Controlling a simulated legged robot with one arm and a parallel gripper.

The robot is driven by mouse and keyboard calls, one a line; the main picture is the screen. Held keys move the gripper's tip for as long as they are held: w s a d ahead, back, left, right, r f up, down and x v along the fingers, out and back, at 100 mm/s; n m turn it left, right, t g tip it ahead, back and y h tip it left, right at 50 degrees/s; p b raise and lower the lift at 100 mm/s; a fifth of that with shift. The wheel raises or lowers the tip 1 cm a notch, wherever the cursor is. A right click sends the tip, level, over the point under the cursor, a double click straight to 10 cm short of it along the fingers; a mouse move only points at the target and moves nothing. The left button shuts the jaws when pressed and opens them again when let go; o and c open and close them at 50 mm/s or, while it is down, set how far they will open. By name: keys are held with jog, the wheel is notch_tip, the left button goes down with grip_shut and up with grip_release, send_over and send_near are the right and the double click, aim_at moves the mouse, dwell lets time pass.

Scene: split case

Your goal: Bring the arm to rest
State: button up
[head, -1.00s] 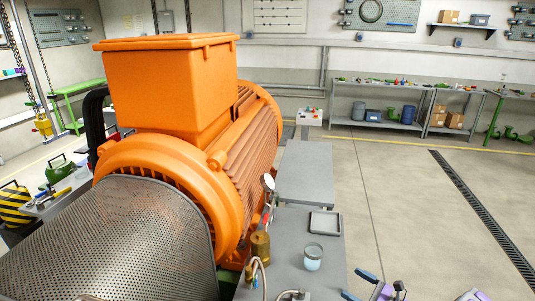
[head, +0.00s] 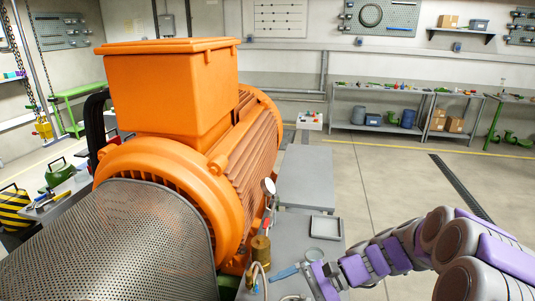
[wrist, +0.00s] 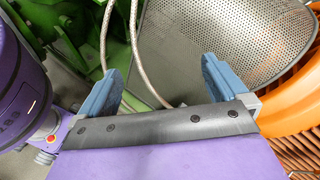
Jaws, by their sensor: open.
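My arm with purple and grey links reaches in from the right in the head view. My gripper (head: 288,271) is over the near part of the grey bench (head: 300,228), beside the brass fitting (head: 261,250). In the wrist view its two blue fingers stand wide apart (wrist: 160,66) with nothing held between them. A braided hose (wrist: 143,60) runs behind the gap. I cannot tell whether the gripper touches the jar or hose.
A large orange motor (head: 168,90) and perforated guard (head: 110,240) fill the left. A pressure gauge (head: 269,186) rises near the gripper. A grey tray (head: 325,227) lies on the bench. Open floor (head: 395,180) lies to the right, with shelves (head: 375,110) behind.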

jog(key=s+r+n+g+h, duration=0.25)
jog(key=s+n+h, duration=0.4)
jog(key=s, duration=0.85)
jog(key=s+d+n+t+h, duration=0.3)
jog(key=s+d+h, duration=0.3)
jog(key=s+d, duration=0.3)
jog(key=shift+s+r+h, duration=0.35)
jog(key=shift+s, duration=0.2)
